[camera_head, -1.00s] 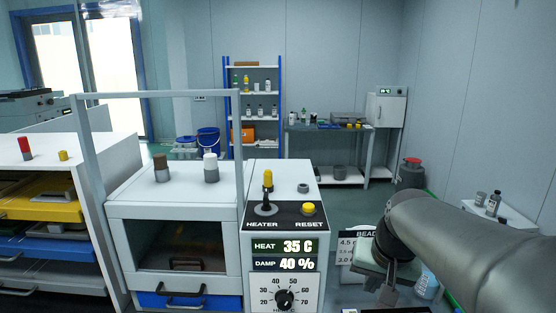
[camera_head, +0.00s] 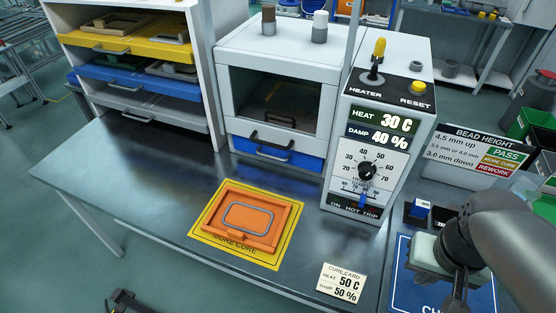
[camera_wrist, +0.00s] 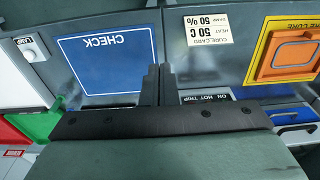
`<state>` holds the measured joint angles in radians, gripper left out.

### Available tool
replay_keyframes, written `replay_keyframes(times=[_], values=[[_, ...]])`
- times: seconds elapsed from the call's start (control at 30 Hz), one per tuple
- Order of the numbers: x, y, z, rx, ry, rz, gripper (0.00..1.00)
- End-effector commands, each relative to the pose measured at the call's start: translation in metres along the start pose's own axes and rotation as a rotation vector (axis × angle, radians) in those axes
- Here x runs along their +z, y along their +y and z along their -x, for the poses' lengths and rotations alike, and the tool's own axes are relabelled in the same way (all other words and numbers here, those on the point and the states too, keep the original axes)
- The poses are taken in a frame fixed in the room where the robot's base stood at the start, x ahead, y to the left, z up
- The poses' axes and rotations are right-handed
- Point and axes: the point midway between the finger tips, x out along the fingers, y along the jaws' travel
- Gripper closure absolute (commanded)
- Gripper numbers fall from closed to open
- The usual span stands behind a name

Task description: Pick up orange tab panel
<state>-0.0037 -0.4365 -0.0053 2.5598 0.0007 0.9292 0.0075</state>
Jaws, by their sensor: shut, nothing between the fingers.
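The orange tab panel (camera_head: 284,228) lies flat on the yellow MORE CURE mat (camera_head: 208,224), on the bench left of the control box. It has a grey rounded loop on its top face. The orange panel (camera_wrist: 268,62) is also in the wrist view at the upper right, on its yellow-bordered mat. My gripper (camera_head: 459,297) is at the right of the head view over the blue CHECK mat, well apart from the panel. In the wrist view my gripper's fingers (camera_wrist: 158,70) are together and empty, between the CHECK mat and the cure card.
The control box (camera_head: 386,130) shows HEAT 30 C and DAMP 40 %. A cure card (camera_head: 341,283) reads 50 C and 50 %. A chamber (camera_head: 272,100) and a rack with yellow, blue and grey trays (camera_head: 135,47) stand behind. The bench left of the mat is clear.

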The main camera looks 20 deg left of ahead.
Motion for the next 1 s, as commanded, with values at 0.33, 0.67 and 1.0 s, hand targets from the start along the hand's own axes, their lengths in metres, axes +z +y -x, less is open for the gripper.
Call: replay_keyframes(times=[0.33, 0.67, 1.0], values=[[0.0, 0.0, 0.0, 0.0, 0.0, -0.001, 1.0], [0.0, 0.0, 0.0, 0.0, 0.0, -0.001, 0.58], [-0.021, -0.007, 0.0, 0.007, -0.001, 0.059, 0.58]])
